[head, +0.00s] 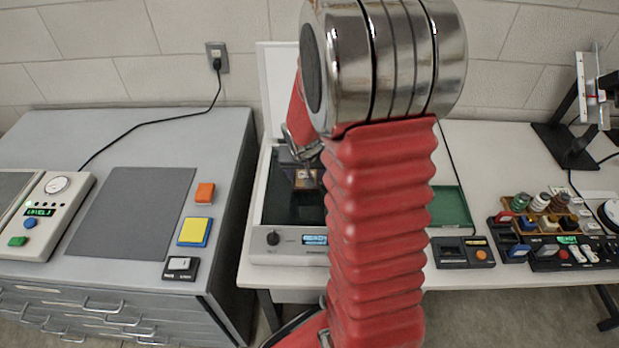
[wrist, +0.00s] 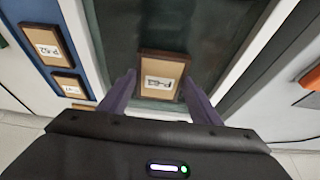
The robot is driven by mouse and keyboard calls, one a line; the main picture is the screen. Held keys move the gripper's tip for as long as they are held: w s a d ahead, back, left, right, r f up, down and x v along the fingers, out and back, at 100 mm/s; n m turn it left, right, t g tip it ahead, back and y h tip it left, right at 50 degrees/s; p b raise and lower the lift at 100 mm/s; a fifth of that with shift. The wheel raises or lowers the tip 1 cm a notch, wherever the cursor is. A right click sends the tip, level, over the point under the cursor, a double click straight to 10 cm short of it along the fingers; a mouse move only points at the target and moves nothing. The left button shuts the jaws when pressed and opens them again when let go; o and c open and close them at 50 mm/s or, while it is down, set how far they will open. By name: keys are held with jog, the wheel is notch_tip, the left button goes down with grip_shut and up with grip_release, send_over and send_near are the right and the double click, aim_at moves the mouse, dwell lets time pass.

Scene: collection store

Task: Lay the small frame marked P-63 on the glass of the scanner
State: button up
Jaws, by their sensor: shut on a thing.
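The small frame marked P-63 (wrist: 160,78) has a dark wooden border and a tan face with a white label. My gripper (wrist: 158,92) is shut on it, one finger at each side. In the head view the frame (head: 307,179) shows over the scanner's dark glass (head: 285,208), partly behind my arm. I cannot tell whether it touches the glass. The scanner (head: 262,246) stands on the white table with its pale lid (head: 272,85) raised at the back. The glass also lies behind the frame in the wrist view (wrist: 150,25).
Frames marked P-52 (wrist: 48,45) and another smaller one (wrist: 70,85) lie beside the scanner in the wrist view. A green tray (head: 452,207) is right of my arm. A grey cabinet (head: 225,150) with a dark mat (head: 135,215) stands left. Stamps (head: 540,203) stand at right.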

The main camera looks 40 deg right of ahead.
jog(key=shift+f, duration=1.2)
jog(key=shift+f, duration=0.1)
jog(key=o, duration=1.2)
jog(key=shift+s+a+r, duration=0.15)
jog(key=shift+r, duration=0.55)
jog(key=shift+v, duration=5.4)
